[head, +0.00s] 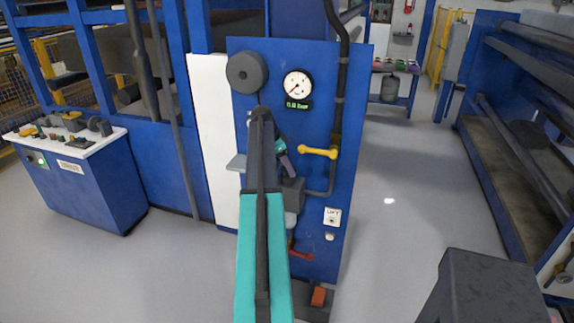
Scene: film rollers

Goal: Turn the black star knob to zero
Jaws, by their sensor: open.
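A blue upright panel (316,75) stands ahead of me. A large round dark grey part (246,72) sits at its upper left; its rim looks round. No clear star shape shows, so I cannot tell whether this is the black star knob or whether my arm hides the knob. A white round gauge (298,86) is to its right, with a small green-lit display (297,104) below it. My teal and dark arm reaches up in front of the panel. My gripper (284,158) shows only partly behind the arm, below the gauge, open, with nothing seen between its fingers.
A yellow lever (318,152) and a dark pipe are on the panel's right. A red lever (301,256) is low down. A blue console (75,170) stands at the left. Rollers in a blue frame (527,140) stand at the right. The floor (395,215) between is clear.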

